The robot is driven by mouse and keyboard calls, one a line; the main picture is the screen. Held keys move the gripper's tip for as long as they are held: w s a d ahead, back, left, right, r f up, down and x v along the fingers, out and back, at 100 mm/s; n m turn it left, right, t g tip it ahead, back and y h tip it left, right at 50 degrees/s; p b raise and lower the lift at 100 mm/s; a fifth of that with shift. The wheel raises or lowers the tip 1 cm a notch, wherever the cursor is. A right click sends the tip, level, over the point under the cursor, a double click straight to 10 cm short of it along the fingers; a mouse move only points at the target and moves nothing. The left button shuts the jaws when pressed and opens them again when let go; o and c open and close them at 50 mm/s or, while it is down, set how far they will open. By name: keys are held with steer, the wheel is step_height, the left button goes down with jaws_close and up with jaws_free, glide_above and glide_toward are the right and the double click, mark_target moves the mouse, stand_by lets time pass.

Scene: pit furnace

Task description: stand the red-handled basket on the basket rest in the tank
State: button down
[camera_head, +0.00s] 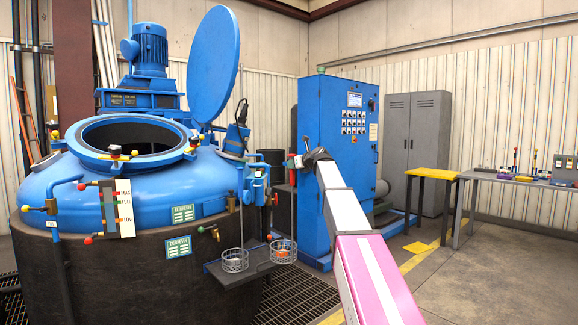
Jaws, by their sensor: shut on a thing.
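The blue tank (60,185) stands at the left, with a dark lower wall and its round mouth open. The basket rest cannot be made out inside the mouth. A wire basket (283,251) with something orange in it is at the right end of a small dark shelf (245,268) on the tank's front. Whether it sits on the shelf or hangs beside it, I cannot tell. A second wire basket (234,261) stands on the shelf to its left. My gripper (296,161) is above and slightly right of the baskets, shut at a small red spot that looks like the red handle.
The round blue lid (213,64) is raised behind the mouth. Valves and a level gauge (117,207) stick out from the tank's front. A blue control cabinet (338,150) stands just behind my arm. A yellow-topped table (432,173) and open floor are at the right.

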steer(key=f+v, duration=0.2)
steer(key=v, duration=1)
steer(key=shift+s+d, duration=0.2)
steer(key=shift+s, duration=0.05)
steer(key=shift+f, duration=0.1)
